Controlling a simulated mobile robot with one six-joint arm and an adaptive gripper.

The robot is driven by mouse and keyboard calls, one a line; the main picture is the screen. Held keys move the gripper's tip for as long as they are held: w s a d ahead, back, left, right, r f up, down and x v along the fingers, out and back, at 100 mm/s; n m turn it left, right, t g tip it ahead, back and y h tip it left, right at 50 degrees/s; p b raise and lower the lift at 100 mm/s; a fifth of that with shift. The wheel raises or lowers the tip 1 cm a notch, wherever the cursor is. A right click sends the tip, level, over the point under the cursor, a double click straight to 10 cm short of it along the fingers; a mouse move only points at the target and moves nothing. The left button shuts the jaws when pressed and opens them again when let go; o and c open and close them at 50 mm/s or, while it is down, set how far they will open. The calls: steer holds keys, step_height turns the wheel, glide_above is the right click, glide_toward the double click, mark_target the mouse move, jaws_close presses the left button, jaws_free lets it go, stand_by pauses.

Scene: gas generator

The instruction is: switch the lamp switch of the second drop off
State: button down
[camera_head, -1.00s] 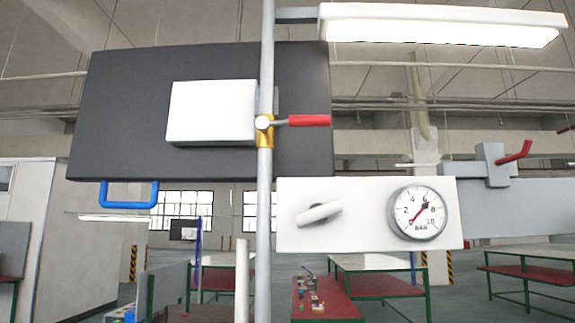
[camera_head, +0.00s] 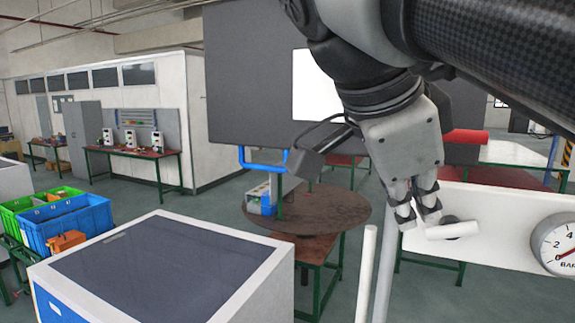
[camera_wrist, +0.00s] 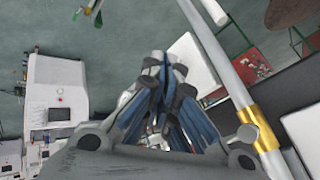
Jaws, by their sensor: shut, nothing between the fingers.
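The lamp switch (camera_head: 453,230) is a white rotary knob on a white panel (camera_head: 500,222) at the right of the head view. Its handle lies nearly level in the picture. My gripper (camera_head: 417,220) is shut and empty, with its dark fingertips just left of the knob handle. I cannot tell if they touch it. In the wrist view the shut gripper (camera_wrist: 162,65) with blue-lined fingers fills the middle, and the knob cannot be made out. The lamp is out of view now.
A pressure gauge (camera_head: 560,245) sits right of the knob. A red valve handle (camera_head: 465,137) is above it. A grey pipe (camera_head: 386,265) with a yellow valve body (camera_wrist: 256,128) runs close by. A dark board with a blue handle (camera_head: 263,163) hangs left.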

mark_target(443, 228)
step_height(443, 228, up, 7)
steer(key=m+p, duration=0.2)
steer(key=m, duration=0.1)
steer(key=shift+a+h+p, duration=0.15)
steer(key=shift+h+p, duration=0.15)
steer(key=b+x, duration=0.1)
steer(key=x, duration=1.3)
steer(key=shift+s+f, duration=0.1)
steer(key=shift+s, duration=0.05)
